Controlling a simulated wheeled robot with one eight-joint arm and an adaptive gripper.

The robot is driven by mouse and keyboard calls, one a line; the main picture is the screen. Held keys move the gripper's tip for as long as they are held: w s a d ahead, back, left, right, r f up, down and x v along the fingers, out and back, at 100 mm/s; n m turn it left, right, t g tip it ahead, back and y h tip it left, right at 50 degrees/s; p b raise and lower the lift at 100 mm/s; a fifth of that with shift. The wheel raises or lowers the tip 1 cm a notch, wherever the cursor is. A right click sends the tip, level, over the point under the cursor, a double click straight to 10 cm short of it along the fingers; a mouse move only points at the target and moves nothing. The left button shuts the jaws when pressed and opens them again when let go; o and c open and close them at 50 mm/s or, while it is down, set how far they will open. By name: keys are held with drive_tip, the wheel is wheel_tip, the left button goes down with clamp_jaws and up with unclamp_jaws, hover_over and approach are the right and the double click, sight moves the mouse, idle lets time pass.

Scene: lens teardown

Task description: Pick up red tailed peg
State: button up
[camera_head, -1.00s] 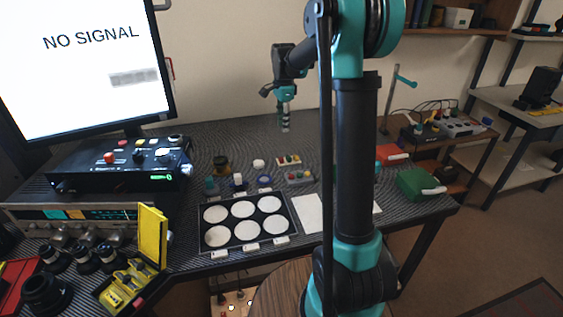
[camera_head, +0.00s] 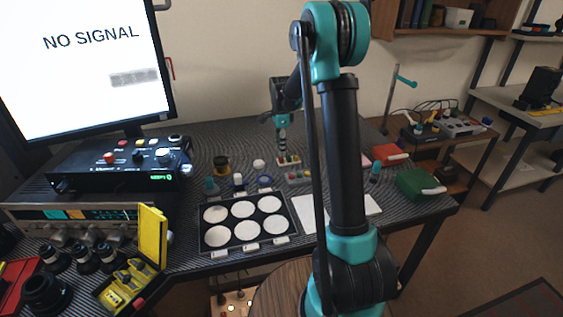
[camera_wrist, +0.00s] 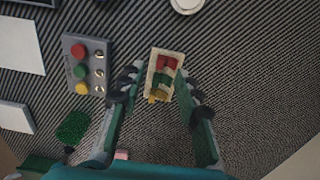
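My gripper (camera_head: 284,150) hangs over the back middle of the table, pointing down. In the wrist view my gripper (camera_wrist: 163,82) is open, with one dark finger on each side of a small cream tray (camera_wrist: 151,74). The tray holds red pegs (camera_wrist: 166,62) at its far end, green ones in the middle and yellow ones at the near end. Nothing is held. I cannot make out tails on the red pegs at this size. In the head view the cream tray (camera_head: 281,162) is just below the fingertips.
A grey block (camera_wrist: 98,47) with red, green and yellow knobs lies left of the tray. A green brush-like piece (camera_wrist: 74,127) is nearer. Small jars (camera_head: 238,181) and a black tray with white discs (camera_head: 206,243) stand nearby. Striped table right of the tray is clear.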

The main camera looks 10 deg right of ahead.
sight(281, 159)
drive_tip(key=shift+w+d+f, duration=0.1)
drive_tip(key=shift+f, duration=1.25)
drive_tip(key=shift+d+f, duration=0.1)
drive_tip(key=shift+f, duration=1.25)
drive_tip(key=c, duration=0.8)
